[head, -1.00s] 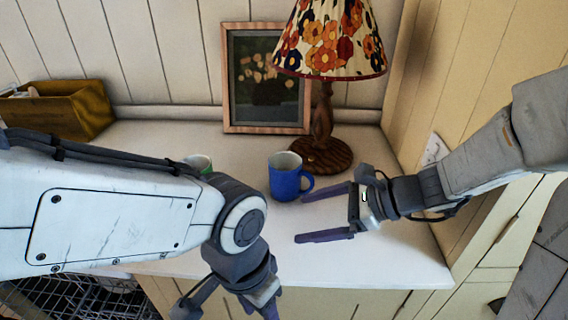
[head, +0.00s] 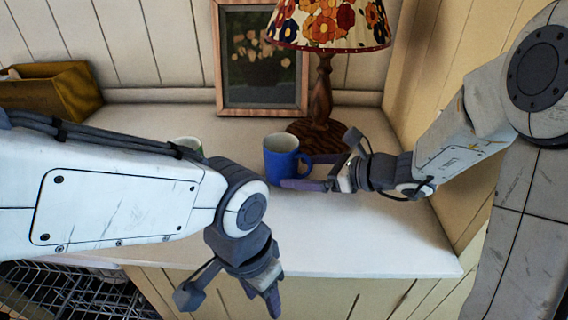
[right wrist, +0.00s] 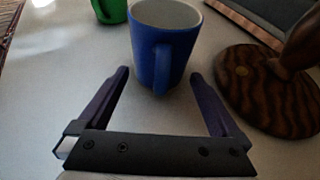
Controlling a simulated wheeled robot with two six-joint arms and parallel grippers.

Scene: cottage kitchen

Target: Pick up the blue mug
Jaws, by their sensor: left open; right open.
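The blue mug (head: 280,157) stands upright on the white counter, with its handle on the right in the head view. In the right wrist view the mug (right wrist: 168,45) stands just ahead of the fingers, its handle pointing towards the gripper. My right gripper (head: 299,172) is open and level with the mug, its fingertips at the mug's handle side. In the right wrist view the open fingers (right wrist: 160,84) lie on either side of the handle's line, with nothing held. My left gripper (head: 232,298) hangs low in front of the counter's edge, open and empty.
A green mug (head: 188,146) is partly hidden behind my left arm. A lamp with a round wooden base (head: 318,138) stands close behind the blue mug. A framed picture (head: 262,60) leans at the wall. A wooden box (head: 55,90) is at the left. The front counter is clear.

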